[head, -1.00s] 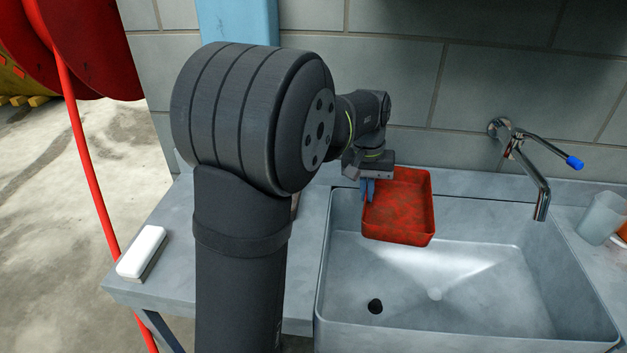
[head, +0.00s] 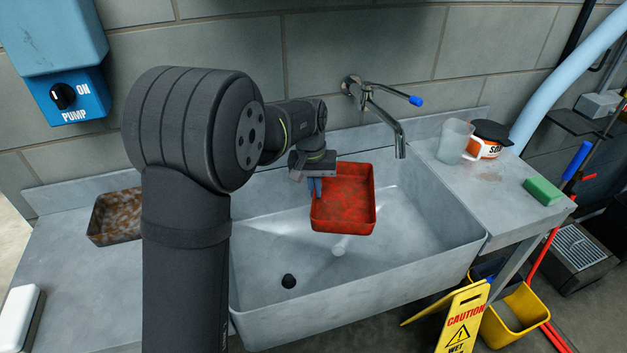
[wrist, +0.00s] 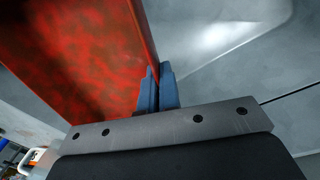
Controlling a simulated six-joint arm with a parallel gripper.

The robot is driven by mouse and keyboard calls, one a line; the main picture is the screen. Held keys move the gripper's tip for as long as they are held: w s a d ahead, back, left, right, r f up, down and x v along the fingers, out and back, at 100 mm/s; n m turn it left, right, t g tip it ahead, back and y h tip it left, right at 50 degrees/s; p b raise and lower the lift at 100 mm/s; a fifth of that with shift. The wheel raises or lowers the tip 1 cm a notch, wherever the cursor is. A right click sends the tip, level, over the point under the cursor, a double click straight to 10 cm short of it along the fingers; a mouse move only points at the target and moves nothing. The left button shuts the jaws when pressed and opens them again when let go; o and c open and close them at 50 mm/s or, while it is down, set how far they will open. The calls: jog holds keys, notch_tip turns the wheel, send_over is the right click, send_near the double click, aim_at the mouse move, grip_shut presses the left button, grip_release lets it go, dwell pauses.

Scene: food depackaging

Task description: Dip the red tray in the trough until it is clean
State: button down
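The red tray (head: 350,205) hangs above the back part of the grey trough (head: 445,232), left of the tap spout. Its inside faces the head camera and shows dark, blotchy smears. My gripper (head: 315,187) holds the tray at its left edge. In the wrist view, the blue fingers (wrist: 157,92) are closed on the wall of the red tray (wrist: 85,60). I cannot tell whether water stands in the trough. A dark round hole (head: 288,281) shows in its floor.
A tap (head: 398,130) with a blue-tipped lever juts over the trough. A brown-stained tray (head: 103,235) lies on the left counter. A clear jug (head: 455,140), a soda tub (head: 488,142) and a green sponge (head: 543,190) stand right. A blue pump switch box (head: 72,97) is on the wall.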

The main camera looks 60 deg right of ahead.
jog(key=shift+f, duration=10.55)
